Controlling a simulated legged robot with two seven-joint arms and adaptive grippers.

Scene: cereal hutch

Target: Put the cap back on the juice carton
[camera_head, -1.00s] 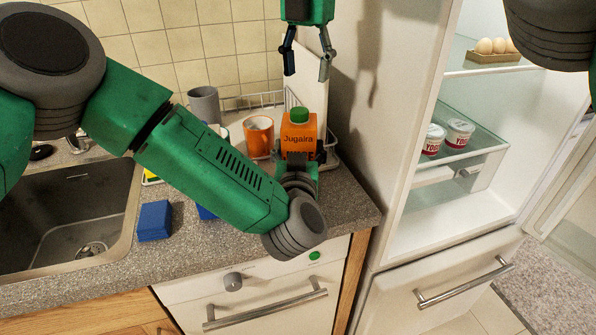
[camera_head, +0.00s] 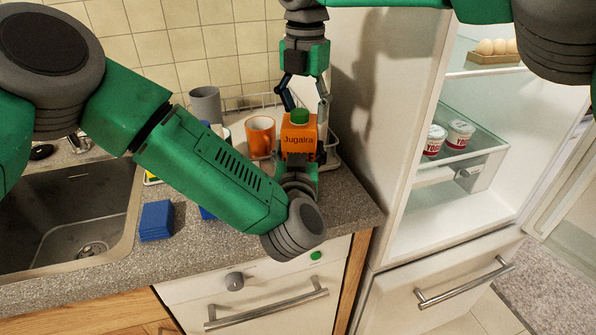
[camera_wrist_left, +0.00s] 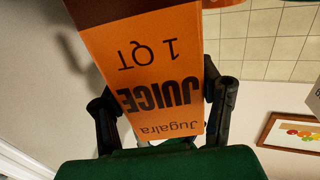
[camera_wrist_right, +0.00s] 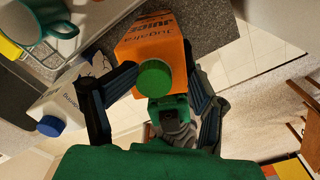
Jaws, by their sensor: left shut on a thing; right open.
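The orange juice carton (camera_head: 298,142) stands upright on the counter at the right end. A green cap (camera_head: 299,116) sits on its top, also in the right wrist view (camera_wrist_right: 153,78); I cannot tell how firmly it is seated. My left gripper (camera_head: 299,160) is shut on the carton's lower part; the left wrist view shows its fingers on both sides of the carton (camera_wrist_left: 165,85). My right gripper (camera_head: 305,106) points down just above the carton, open, its fingers on either side of the cap with gaps.
An orange mug (camera_head: 260,137) and a grey mug (camera_head: 205,104) stand left of the carton by a wire rack. A white carton with a blue cap (camera_wrist_right: 50,125) shows in the right wrist view. A blue block (camera_head: 156,220) lies near the sink. The open fridge (camera_head: 430,220) is at the right.

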